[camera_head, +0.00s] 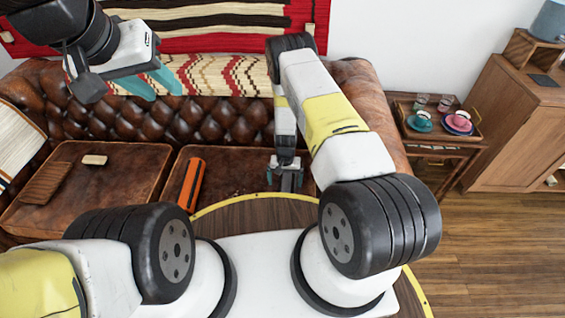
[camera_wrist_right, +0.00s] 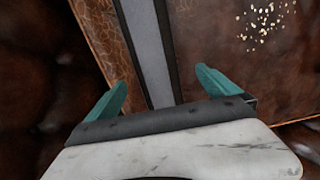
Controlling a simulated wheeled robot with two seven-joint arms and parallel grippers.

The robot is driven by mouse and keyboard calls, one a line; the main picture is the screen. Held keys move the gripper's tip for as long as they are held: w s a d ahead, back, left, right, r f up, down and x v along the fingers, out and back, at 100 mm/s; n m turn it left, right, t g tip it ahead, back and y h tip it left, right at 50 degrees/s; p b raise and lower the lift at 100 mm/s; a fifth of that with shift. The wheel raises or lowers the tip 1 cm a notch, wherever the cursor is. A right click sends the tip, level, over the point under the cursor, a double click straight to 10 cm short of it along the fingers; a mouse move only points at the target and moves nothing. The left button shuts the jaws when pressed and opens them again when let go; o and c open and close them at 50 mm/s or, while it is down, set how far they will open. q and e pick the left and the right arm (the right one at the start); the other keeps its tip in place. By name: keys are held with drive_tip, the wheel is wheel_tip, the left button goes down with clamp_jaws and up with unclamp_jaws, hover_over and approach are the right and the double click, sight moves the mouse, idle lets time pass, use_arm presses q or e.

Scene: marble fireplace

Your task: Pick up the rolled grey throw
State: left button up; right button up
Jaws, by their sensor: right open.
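A long straight grey strip (camera_wrist_right: 150,50), which looks like the rolled grey throw, shows in the right wrist view over brown leather. It runs from the top edge down between the teal fingers of my right gripper (camera_wrist_right: 163,92). The fingers are apart, with clear space on both sides of the strip. The gripper's body hides the strip's lower end. In the head view my right gripper (camera_head: 286,178) is low at the right seat cushion, and I cannot make out the throw clearly there. My left gripper (camera_head: 152,84) is raised before the sofa back, its teal fingers apart and empty.
A small pale block (camera_head: 94,160) and a brown ribbed item (camera_head: 47,183) lie on the left cushion. A side table (camera_head: 440,145) with cups stands right.

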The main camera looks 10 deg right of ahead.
drive_tip(key=f, duration=0.5)
drive_tip(key=shift+s+d+f, duration=0.1)
drive_tip(key=shift+s+f, duration=0.2)
drive_tip(key=c, duration=1.7)
drive_tip(key=shift+r, duration=0.1)
